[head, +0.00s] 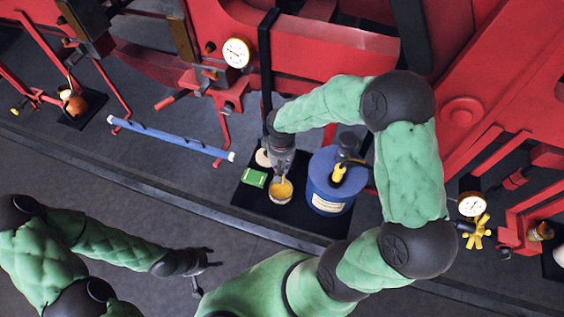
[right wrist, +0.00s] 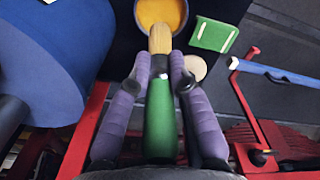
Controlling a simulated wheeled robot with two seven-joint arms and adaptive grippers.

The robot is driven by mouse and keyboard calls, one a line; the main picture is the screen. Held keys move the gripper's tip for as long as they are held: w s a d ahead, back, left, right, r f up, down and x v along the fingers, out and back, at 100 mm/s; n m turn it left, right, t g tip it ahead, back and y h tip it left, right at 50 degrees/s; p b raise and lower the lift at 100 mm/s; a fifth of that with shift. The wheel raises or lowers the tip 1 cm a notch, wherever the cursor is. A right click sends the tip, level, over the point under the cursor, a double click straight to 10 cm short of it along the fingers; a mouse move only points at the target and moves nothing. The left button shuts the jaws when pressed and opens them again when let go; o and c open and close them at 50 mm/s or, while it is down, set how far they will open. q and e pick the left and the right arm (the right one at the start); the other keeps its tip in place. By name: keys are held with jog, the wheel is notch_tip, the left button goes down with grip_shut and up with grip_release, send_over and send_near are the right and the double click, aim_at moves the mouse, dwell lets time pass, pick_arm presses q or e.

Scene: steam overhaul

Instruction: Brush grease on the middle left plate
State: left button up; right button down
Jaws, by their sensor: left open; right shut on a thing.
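My right gripper (head: 281,166) is shut on a brush with a green handle (right wrist: 160,118) and tan bristles (right wrist: 160,40). It points down at a small pot of yellow grease (head: 281,192), also seen in the right wrist view (right wrist: 162,14). The bristles overlap the pot's near rim in the right wrist view; I cannot tell whether they touch the grease. My left gripper (head: 205,272) is open and empty over the grey floor at lower left, away from the pot. I cannot tell which part is the middle left plate.
The pot stands on a black mat (head: 243,196) with a green box (head: 254,178), a round pale disc (head: 263,158) and a big blue canister (head: 322,190). Red machinery (head: 330,45) with a gauge (head: 236,52) fills the back. A blue bar (head: 170,138) lies left of the mat.

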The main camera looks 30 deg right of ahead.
jog(key=shift+s+a, duration=0.15)
jog(key=shift+f, duration=0.15)
jog(key=shift+f+b, duration=0.55)
jog(key=shift+f, duration=0.35)
jog(key=shift+f+b, duration=0.55)
jog(key=shift+f, duration=0.2)
pick_arm(q)
jog(key=shift+s+a+f+b, duration=0.15)
jog(key=shift+f+b, duration=0.2)
jog(key=shift+f, duration=0.55)
jog(key=shift+s+d+f+b, duration=0.1)
jog(key=shift+f+b, duration=0.25)
jog(key=shift+f, duration=0.5)
pick_arm(e)
jog(key=shift+f, duration=1.3)
pick_arm(q)
jog(key=shift+f+b, duration=0.5)
pick_arm(e)
jog(key=shift+f, duration=0.5)
pick_arm(q)
jog(key=shift+f, duration=0.2)
pick_arm(e)
jog(key=shift+f, duration=0.1)
